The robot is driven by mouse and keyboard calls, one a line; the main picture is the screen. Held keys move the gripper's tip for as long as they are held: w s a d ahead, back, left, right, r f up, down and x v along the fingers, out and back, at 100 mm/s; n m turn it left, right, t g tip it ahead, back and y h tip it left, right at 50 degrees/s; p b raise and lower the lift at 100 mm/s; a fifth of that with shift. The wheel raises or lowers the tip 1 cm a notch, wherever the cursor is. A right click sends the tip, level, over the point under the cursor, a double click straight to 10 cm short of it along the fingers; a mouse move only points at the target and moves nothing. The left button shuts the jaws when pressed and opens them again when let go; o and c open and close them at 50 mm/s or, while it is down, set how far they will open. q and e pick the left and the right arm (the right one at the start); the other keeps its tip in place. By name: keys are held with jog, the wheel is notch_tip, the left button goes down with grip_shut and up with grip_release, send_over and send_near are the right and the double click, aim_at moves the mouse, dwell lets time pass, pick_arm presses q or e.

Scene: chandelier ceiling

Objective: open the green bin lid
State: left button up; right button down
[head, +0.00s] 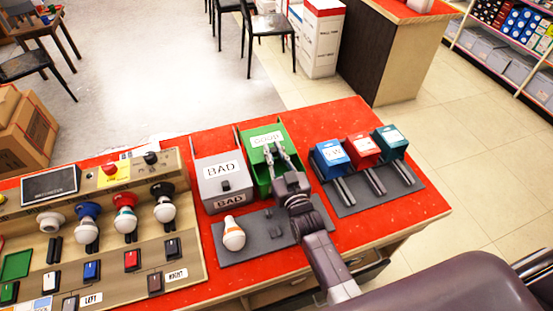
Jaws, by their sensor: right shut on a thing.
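The green bin (261,180) stands on the red counter beside the grey bin. Its lid (258,148) carries a white label that reads GOOD. My right gripper (279,156) reaches in over the front of the green bin. Its fingers are shut on the lid's handle, which they mostly hide. I cannot tell whether the lid is raised. My left gripper is not in view.
A grey bin (211,200) labelled BAD stands just left. Blue, red and teal boxes (363,150) stand to the right. A bulb test panel (190,251) fills the left.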

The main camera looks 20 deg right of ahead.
jog(key=shift+w+f, duration=0.25)
jog(key=shift+w, duration=0.1)
jog(key=shift+s, duration=0.1)
jog(key=shift+s+r, duration=0.15)
jog(key=shift+s, duration=0.1)
jog(key=c, duration=1.8)
grip_release()
jog(key=shift+s+r, duration=0.1)
jog(key=shift+s, duration=0.05)
jog(key=shift+c, duration=0.2)
jog(key=s, duration=1.1)
jog(key=shift+s+d, duration=0.2)
jog(key=shift+s, duration=0.15)
